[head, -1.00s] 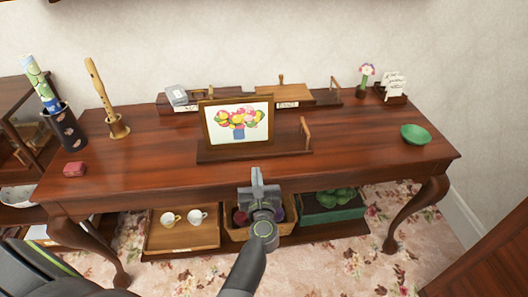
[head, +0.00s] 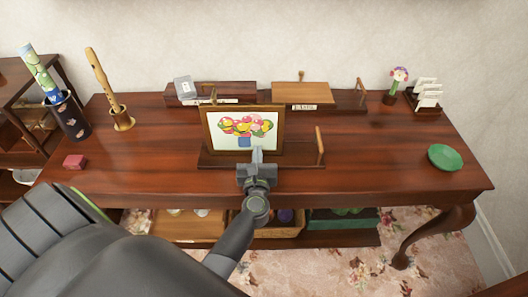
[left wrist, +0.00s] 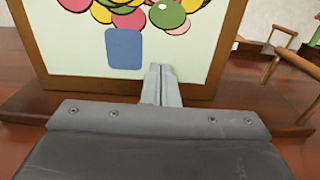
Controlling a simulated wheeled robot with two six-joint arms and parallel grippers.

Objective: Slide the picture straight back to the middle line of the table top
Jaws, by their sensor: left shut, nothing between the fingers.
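The picture (head: 222,136), a wooden-framed painting of colourful flowers in a blue vase, stands upright on a low wooden stand (head: 300,161) on the table top (head: 370,160). The stand has a small upright handle at its right end. My left gripper (head: 257,155) is shut and empty, just in front of the lower middle of the picture. In the left wrist view the closed fingertips (left wrist: 161,72) overlap the bottom of the frame (left wrist: 100,85); I cannot tell whether they touch it. My right gripper is not in view.
Behind the picture stand low wooden racks (head: 301,95) with labels. A flower ornament (head: 397,82) and card holder (head: 425,98) are back right. Table is clear beside the stand.

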